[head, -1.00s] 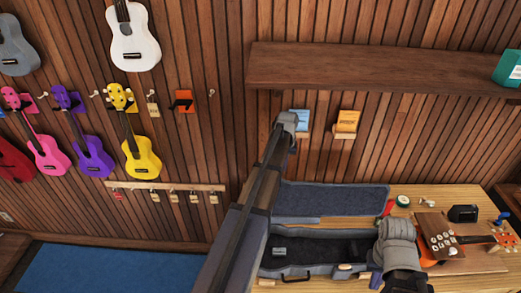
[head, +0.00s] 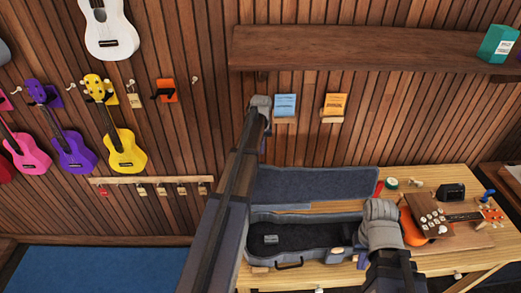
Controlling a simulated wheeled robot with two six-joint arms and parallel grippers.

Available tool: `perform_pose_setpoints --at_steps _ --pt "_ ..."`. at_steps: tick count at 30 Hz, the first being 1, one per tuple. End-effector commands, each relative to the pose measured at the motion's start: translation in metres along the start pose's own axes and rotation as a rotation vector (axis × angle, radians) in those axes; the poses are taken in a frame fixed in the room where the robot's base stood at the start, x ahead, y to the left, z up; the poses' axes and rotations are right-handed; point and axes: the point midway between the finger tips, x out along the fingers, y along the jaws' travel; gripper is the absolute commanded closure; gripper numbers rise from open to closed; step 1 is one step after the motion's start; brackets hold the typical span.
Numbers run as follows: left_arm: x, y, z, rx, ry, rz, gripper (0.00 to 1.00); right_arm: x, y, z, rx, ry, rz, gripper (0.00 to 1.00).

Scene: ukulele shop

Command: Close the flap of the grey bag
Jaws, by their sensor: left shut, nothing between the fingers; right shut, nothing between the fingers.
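The grey bag (head: 290,256) looks like a ukulele case and lies on the wooden table. Its flap (head: 315,182) is open, tilted up at the back. The dark lined inside holds a small grey item (head: 270,239). My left gripper (head: 262,106) is up in front of the wall, above and left of the flap, apart from the bag. My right gripper (head: 380,222) is at the right end of the bag and hides part of it. I cannot tell whether it touches the bag. Both grippers are shut and empty, with their fingertips mostly hidden.
An orange ukulele (head: 414,228) lies right of the bag with a brown board (head: 450,236). A green-rimmed roll (head: 391,183) and a black box (head: 451,192) stand behind. A wall shelf (head: 370,52) runs above. Ukuleles hang on the left, like the yellow one (head: 124,150).

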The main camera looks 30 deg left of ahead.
Motion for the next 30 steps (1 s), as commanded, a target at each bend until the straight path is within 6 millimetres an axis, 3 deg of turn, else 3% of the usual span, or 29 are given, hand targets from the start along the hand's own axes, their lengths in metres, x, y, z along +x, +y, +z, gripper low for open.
perform_pose_setpoints --at_steps 1,10,24,30 --pt "0.015 0.000 0.000 0.000 0.000 0.000 1.00 0.015 -0.001 -0.001 0.000 0.001 0.000 1.00" --pt "0.050 0.000 0.000 0.000 0.000 0.000 1.00 0.050 -0.005 -0.004 0.004 0.002 0.000 1.00" --pt "0.053 0.000 0.000 0.000 0.001 0.000 1.00 0.052 -0.005 -0.004 0.004 0.002 0.000 1.00" --pt "0.048 -0.001 0.011 0.001 0.034 -0.001 1.00 0.049 -0.005 -0.003 0.004 0.002 0.000 1.00"
